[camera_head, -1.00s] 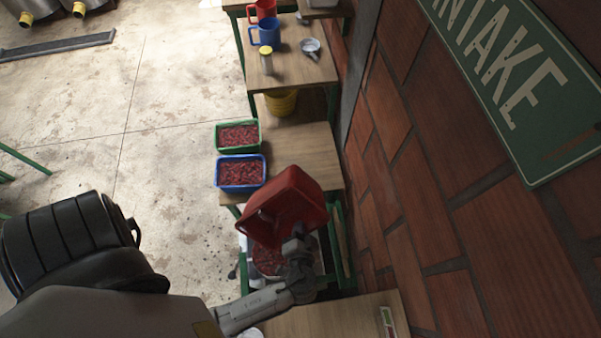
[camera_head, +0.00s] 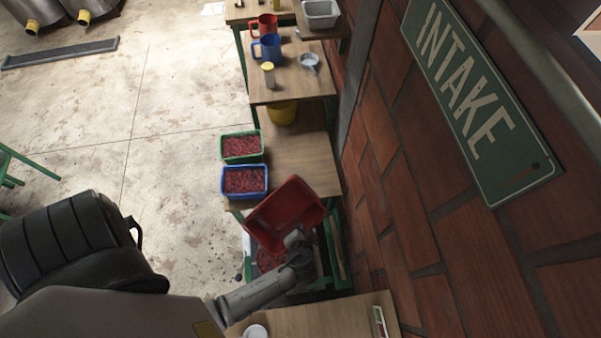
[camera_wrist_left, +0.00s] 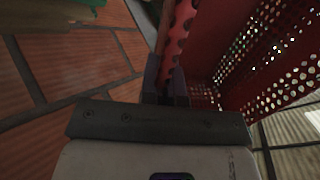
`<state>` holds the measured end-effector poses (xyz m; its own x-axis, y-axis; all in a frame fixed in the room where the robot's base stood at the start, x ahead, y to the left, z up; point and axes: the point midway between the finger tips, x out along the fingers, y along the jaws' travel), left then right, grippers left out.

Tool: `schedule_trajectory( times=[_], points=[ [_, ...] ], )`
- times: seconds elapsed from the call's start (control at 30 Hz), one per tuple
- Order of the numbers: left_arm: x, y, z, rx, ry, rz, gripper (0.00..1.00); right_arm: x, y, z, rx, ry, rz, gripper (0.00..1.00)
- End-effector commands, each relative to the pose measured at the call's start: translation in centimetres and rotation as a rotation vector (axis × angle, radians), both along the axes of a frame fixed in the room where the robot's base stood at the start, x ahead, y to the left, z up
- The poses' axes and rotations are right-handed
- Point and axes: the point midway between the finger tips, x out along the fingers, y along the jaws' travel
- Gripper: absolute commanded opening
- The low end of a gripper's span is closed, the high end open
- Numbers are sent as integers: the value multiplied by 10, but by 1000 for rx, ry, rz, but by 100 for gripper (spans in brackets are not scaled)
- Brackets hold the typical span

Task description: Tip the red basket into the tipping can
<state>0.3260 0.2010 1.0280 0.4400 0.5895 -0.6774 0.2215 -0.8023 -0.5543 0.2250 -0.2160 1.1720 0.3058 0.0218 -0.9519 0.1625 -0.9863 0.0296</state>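The red basket (camera_head: 288,205) is tilted above the gap between the two wooden tables. My left gripper (camera_head: 297,240) is shut on its near rim. In the left wrist view the gripper (camera_wrist_left: 167,82) grips the rim beside the perforated red wall (camera_wrist_left: 235,60); the part of the inside that shows looks empty. Below the basket is the tipping can (camera_head: 247,243), with red cherries (camera_head: 268,260) in it, partly hidden by the basket and my arm. My right gripper is not in view.
A blue crate (camera_head: 223,181) and a green crate (camera_head: 222,147) of red cherries stand on the table behind. A brick wall (camera_head: 400,215) with an INTAKE sign (camera_head: 480,110) closes the right side.

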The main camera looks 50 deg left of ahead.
Motion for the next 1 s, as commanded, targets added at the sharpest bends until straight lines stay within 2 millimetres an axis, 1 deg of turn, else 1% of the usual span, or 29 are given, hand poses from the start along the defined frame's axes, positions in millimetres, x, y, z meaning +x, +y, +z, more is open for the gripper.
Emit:
schedule_trajectory(
  times=[0.03, 0.37, 0.53, 0.6, 0.8, 1.0],
  points=[
    [1, 0, 6, -14, 10, 1, 0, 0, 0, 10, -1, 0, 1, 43],
    [4, 2, 7, -116, 101, 1, 0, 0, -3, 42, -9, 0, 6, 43],
    [6, 4, 7, -195, 169, 1, 0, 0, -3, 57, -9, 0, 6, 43],
    [5, 5, -2, -246, 214, 5, 0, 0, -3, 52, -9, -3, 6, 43],
    [5, 4, -9, -371, 330, 2, 0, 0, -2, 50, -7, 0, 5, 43],
    [4, 3, -15, -454, 405, 1, 0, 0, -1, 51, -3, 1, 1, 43]
  ],
)
